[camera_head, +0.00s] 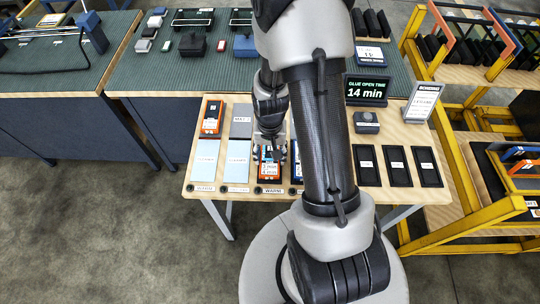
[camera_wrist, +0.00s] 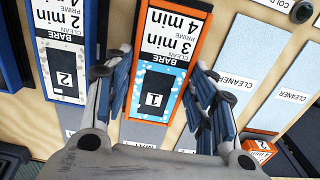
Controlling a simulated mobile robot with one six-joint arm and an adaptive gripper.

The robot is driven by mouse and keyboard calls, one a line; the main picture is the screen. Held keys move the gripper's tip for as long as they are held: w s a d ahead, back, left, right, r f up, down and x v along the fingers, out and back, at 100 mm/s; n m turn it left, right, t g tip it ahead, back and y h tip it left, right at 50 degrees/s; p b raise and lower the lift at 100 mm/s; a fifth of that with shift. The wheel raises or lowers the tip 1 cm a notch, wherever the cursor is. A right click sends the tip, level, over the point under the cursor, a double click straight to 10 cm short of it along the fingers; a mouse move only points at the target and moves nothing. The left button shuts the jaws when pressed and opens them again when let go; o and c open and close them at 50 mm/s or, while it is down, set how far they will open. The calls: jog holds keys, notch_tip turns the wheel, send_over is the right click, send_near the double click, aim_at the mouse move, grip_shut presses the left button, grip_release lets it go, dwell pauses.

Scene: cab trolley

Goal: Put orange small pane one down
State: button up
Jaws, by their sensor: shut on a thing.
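The orange small pane one (camera_head: 270,171) is at the front of the wooden table, above a label reading WARM. In the wrist view the pane (camera_wrist: 155,95) has an orange rim, a big 1, and the text BARE, CLEAN 3 min, PRIME 4 min. My gripper (camera_head: 269,153) is shut on it, with one finger at each side; the fingers also show in the wrist view (camera_wrist: 160,88). Whether the pane touches the table or hangs just above it, I cannot tell. A blue-rimmed pane marked 2 (camera_wrist: 66,50) lies beside it; my arm partly covers it in the head view (camera_head: 296,170).
Light blue CLEANER pads (camera_head: 205,160) lie left of the pane, with another orange item (camera_head: 211,118) behind them. Several black pads (camera_head: 397,167) lie right. A timer display (camera_head: 366,90) reads 14 min. A yellow-framed trolley (camera_head: 460,165) stands at the right.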

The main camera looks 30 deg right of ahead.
jog(key=shift+f, duration=0.25)
jog(key=o, duration=1.2)
notch_tip(320, 180, up, 12)
jog(key=r+p, duration=0.1)
jog(key=p, duration=0.3)
notch_tip(320, 180, up, 7)
jog(key=n+t, duration=0.1)
send_over(270, 156)
jog(key=a, duration=0.3)
jog(key=s+a+r+n+t, duration=0.1)
jog(key=s+a+r+n, duration=0.1)
jog(key=s+r, duration=0.2)
jog(key=s+a+r+n+t, duration=0.1)
jog(key=s+a+r+n, duration=0.1)
jog(key=s+r, duration=0.3)
jog(key=s+a+r+n+t, duration=0.1)
jog(key=s+a+r, duration=0.2)
jog(key=r, duration=0.4)
jog(key=shift+s+a+n+t, duration=0.15)
jog(key=shift+s+a+n, duration=0.05)
jog(key=shift+s, duration=0.25)
jog(key=shift+s+a+n+t, duration=0.15)
jog(key=shift+s+n, duration=0.05)
jog(key=shift+s, duration=0.2)
